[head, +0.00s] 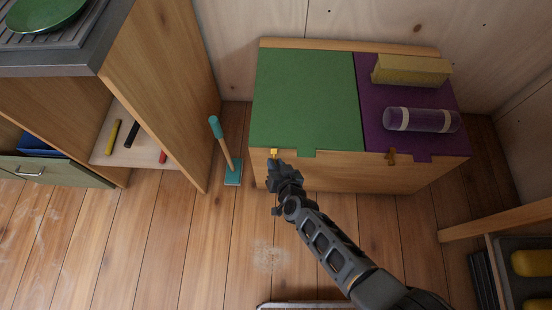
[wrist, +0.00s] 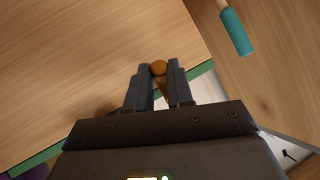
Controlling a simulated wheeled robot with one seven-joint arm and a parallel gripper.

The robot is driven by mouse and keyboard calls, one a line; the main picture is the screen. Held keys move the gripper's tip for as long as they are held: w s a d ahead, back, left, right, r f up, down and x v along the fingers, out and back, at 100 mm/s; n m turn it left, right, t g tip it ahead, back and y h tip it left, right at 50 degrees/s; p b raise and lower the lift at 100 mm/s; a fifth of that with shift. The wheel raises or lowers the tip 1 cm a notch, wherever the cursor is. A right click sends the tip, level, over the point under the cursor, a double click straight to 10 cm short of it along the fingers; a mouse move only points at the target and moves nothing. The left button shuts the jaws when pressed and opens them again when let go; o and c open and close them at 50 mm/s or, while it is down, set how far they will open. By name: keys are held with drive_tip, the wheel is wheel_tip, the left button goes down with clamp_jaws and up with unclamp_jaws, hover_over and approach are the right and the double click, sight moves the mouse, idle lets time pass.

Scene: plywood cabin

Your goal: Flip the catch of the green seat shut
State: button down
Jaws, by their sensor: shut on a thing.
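The green seat (head: 305,100) is a flat green lid lying down on the left half of a wooden bench. Its small brass-yellow catch (head: 273,152) is at the front edge, left of the lid's front tab. My gripper (head: 274,161) reaches the bench front there. In the wrist view my gripper (wrist: 159,76) is shut on the catch, whose rounded orange-brown end (wrist: 159,67) shows between the fingertips. The fingers hide part of the catch, and I cannot tell its exact angle.
The purple seat (head: 375,142) to the right bears a yellow block (head: 410,70) and a purple roll (head: 421,120); its brown catch (head: 391,156) is at the front. A teal-handled brush (head: 224,150) stands left of the bench, beside a wooden shelf unit (head: 160,80). Floor in front is mostly clear.

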sight(274, 157)
drive_tip(key=shift+w+r+m+g+p, duration=0.2)
drive_tip(key=shift+r+g+p, duration=0.35)
drive_tip(key=shift+p, duration=0.75)
drive_tip(key=shift+w+r+m+g+p, duration=0.1)
drive_tip(key=shift+w+r+g+p, duration=0.2)
drive_tip(key=shift+g+p, duration=0.65)
drive_tip(key=shift+w+d+r+m+g+p, duration=0.1)
drive_tip(key=shift+w+r+m+g+p, duration=0.25)
drive_tip(key=shift+g+p, duration=0.7)
drive_tip(key=c, duration=1)
unclamp_jaws()
drive_tip(key=shift+s, duration=0.1)
drive_tip(key=p+v, duration=0.7)
drive_tip(key=p, duration=0.2)
drive_tip(key=shift+s+r, duration=0.15)
drive_tip(key=shift+r, duration=0.25)
